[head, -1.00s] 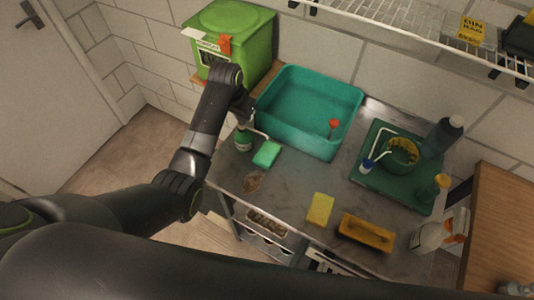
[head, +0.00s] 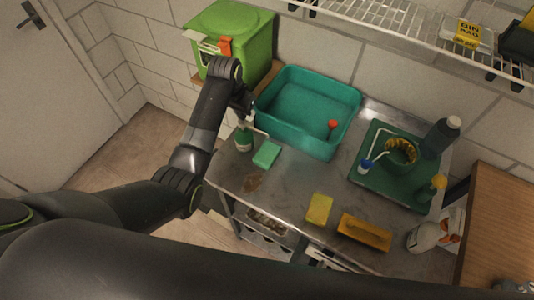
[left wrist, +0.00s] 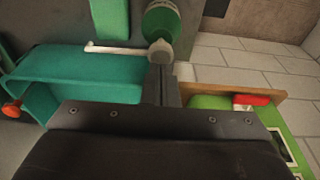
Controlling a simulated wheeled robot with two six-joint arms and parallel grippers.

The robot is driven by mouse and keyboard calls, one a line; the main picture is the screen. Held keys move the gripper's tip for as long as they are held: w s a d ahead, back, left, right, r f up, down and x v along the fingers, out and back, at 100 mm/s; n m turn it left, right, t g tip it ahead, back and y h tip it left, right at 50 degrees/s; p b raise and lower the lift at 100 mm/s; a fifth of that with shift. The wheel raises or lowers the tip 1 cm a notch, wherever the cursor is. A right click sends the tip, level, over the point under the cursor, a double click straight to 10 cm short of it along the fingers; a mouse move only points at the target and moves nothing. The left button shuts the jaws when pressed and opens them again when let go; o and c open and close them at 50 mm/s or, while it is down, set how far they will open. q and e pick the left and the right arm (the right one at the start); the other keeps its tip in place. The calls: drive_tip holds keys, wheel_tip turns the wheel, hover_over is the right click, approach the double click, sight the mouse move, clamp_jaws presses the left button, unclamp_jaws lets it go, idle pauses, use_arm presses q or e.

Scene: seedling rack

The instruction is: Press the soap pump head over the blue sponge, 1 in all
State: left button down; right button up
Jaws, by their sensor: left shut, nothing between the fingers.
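The soap bottle (head: 243,141) is green with a white pump nozzle (head: 259,129) and stands at the left end of the metal counter. The nozzle points towards a teal-green sponge (head: 267,154) lying flat beside the bottle; I see no plainly blue sponge. My left gripper (head: 245,112) is shut and empty, right above the bottle. In the left wrist view its fingertips (left wrist: 162,72) are at the round pump head (left wrist: 160,51); I cannot tell whether they touch or press it. The nozzle (left wrist: 115,48) also shows there. My right gripper is not in view.
A teal basin (head: 318,142) stands behind the bottle, close to my gripper. A green bin (head: 236,30) is at the back left. A yellow sponge (head: 319,208), a yellow-brown block (head: 364,232) and a green tray (head: 372,182) with several items lie to the right.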

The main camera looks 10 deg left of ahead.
use_arm(q)
wheel_tip(320, 180, up, 6)
idle(0.7)
idle(0.3)
